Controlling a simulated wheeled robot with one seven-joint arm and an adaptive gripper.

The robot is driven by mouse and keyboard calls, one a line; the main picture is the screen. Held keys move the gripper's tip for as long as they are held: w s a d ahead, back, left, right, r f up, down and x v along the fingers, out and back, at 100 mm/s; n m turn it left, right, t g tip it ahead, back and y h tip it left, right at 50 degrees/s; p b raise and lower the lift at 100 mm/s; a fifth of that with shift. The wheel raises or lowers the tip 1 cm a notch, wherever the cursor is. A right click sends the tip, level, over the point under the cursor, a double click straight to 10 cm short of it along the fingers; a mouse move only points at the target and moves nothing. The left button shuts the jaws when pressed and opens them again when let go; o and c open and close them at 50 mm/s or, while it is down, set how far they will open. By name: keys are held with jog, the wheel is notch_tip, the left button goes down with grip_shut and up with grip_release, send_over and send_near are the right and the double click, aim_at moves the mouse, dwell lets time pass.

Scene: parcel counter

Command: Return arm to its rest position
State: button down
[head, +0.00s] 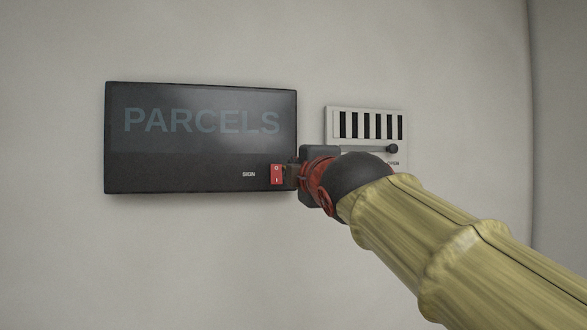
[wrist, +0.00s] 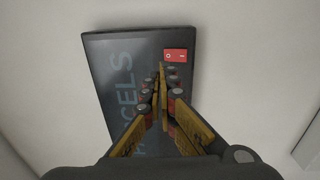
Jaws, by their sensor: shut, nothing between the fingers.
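My gripper (wrist: 162,72) is shut and empty in the wrist view, its fingertips together in front of the dark sign panel. In the head view my gripper (head: 290,175) is at the panel's lower right, close beside the red rocker switch (head: 276,174); whether it touches is unclear. The switch also shows in the wrist view (wrist: 180,56), just beyond the fingertips. My arm, in a yellow sleeve, reaches in from the lower right of the head view. It is stretched out toward the wall.
The black sign panel (head: 190,135) reads PARCELS in dim letters and is mounted on a pale wall (head: 200,260). To its right is a white slotted vent (head: 365,113) with a dark knob (head: 392,149) marked OPEN, partly hidden by my arm. The wall below the panel is clear.

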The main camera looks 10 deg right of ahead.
jog(key=shift+s, duration=0.15)
notch_tip(320, 180, down, 25)
jog(key=s+d+m+g+b, duration=0.1)
jog(key=s+m+g, duration=0.2)
jog(key=m+g, duration=0.5)
jog(key=s+f+m+g+b, duration=0.1)
jog(key=s+f+m+b, duration=0.2)
jog(key=s+f, duration=0.6)
jog(key=s+d+f+m+g+b, duration=0.1)
jog(key=s+f+b, duration=0.4)
jog(key=f, duration=1.4)
jog(key=s+f+m+g+b, duration=0.3)
jog(key=s+f+m, duration=0.3)
jog(key=s+f, duration=0.7)
jog(key=shift+s+d+f+b, duration=0.2)
jog(key=shift+d+f+b, duration=0.1)
jog(key=shift+f+b, duration=0.25)
